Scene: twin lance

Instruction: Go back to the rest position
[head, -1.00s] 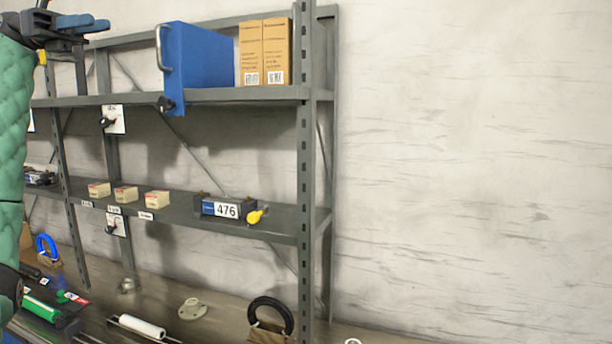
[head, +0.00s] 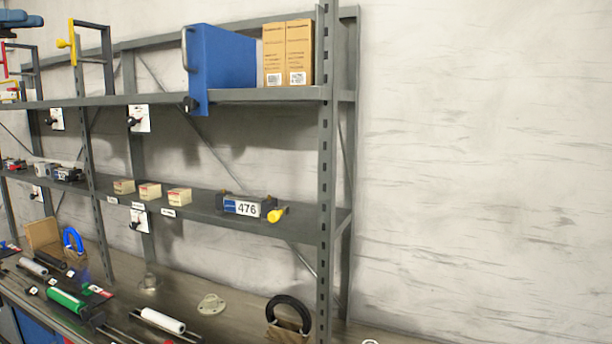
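My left gripper (head: 20,19) shows only at the top left corner, as blue fingertips cut off by the picture's edge. It is raised in front of the left end of the shelving, and I see nothing held in it. The two fingers overlap from this side, so the gap between them does not show. My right gripper is out of view.
A grey shelf rack (head: 265,95) holds a blue case (head: 225,60), tan boxes (head: 287,52) and a device marked 476 (head: 245,207). Below, a bench (head: 235,315) carries a green cylinder (head: 65,300), a white roller (head: 162,321) and a black ring (head: 288,310). The right wall is bare.

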